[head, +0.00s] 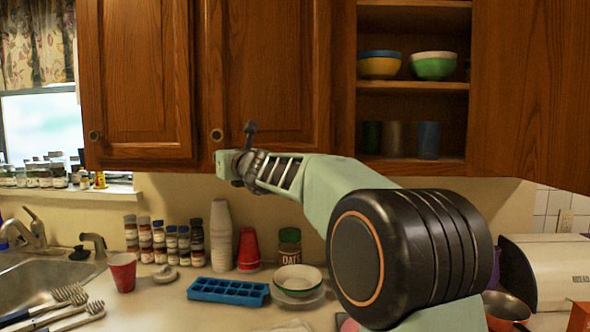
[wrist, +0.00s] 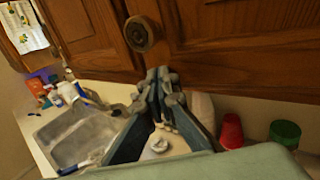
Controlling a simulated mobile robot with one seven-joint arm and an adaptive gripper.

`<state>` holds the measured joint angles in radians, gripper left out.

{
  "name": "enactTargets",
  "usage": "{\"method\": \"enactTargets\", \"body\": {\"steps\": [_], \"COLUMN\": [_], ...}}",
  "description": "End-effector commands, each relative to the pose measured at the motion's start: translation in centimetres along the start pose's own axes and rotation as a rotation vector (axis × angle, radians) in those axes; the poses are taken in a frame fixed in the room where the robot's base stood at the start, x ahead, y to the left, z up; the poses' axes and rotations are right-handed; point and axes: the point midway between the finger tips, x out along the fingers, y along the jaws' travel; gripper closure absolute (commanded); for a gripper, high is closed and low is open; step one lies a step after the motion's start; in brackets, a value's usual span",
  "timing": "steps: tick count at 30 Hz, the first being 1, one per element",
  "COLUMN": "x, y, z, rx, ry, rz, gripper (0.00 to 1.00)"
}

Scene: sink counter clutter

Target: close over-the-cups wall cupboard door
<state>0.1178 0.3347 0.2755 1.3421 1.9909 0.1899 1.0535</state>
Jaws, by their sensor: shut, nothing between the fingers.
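The wall cupboard door above the cups (head: 270,70) is brown wood with a round knob (head: 217,135) at its lower left. It looks shut or nearly shut; a small gap cannot be ruled out. The wrist view shows its lower part (wrist: 230,50) and the knob (wrist: 140,33) close up. My gripper (head: 250,128) is in front of the door's lower left, just right of the knob in the head view. In the wrist view my gripper (wrist: 160,74) has its fingertips together, empty, just below the knob. Contact with the door cannot be told.
A second door (head: 138,75) on the left looks shut. Open shelves with bowls (head: 433,66) are right of the door, beside a large wood panel (head: 530,90). White cups (head: 221,235), red cups (head: 248,250) and a blue ice tray (head: 228,291) stand on the counter below.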

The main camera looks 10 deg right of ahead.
Motion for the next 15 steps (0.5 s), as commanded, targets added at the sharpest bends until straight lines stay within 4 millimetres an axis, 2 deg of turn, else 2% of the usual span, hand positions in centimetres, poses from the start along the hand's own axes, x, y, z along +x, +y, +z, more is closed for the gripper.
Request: {"method": "enactTargets", "body": {"steps": [6,15], "x": [2.2,3.2], "y": [-1.1,-1.7], "z": [0.1,0.1], "rx": [0.000,0.000], "ry": [0.001,-0.001], "rz": [0.000,0.000], "gripper": [1.00,1.00]}}
